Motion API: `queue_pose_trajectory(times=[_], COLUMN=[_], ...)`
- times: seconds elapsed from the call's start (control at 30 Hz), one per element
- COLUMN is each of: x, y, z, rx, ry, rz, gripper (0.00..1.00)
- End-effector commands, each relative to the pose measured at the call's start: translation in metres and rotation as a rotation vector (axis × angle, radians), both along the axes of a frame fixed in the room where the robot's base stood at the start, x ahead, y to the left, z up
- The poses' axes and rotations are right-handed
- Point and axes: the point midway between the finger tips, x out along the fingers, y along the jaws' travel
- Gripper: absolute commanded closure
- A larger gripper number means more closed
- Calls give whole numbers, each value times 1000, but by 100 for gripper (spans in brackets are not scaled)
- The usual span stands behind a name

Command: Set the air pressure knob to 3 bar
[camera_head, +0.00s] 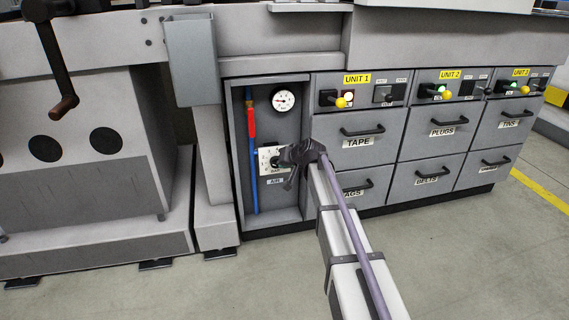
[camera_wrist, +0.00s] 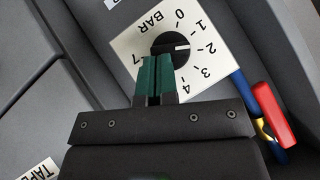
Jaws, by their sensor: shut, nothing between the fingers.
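The black air pressure knob (camera_wrist: 168,42) sits on a white dial plate (camera_wrist: 128,44) marked BAR, with numbers around it. Its white pointer line points at about the 2. In the head view the same plate (camera_head: 264,156) is in the open cabinet bay above the AIR label, partly hidden by my gripper (camera_head: 284,162). In the wrist view my green fingertips (camera_wrist: 155,62) are together and empty, at the lower left edge of the knob and overlapping it in the picture. I cannot tell whether they touch it.
A round pressure gauge (camera_head: 283,100) is above the plate. A red valve handle (camera_head: 251,122) on a blue pipe (camera_head: 254,180) stands to its left. The bay's side walls are close. Drawers, including TAPE (camera_head: 358,130), with protruding handles are at the right.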

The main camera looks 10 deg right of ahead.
Motion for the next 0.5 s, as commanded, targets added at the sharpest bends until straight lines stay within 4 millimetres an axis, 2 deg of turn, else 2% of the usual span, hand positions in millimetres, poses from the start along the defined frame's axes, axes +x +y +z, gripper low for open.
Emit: queue_pose_trajectory(times=[0.5], x=[0], y=[2], z=[-9], rx=[-1], ry=[3], rz=[4], gripper=[100])
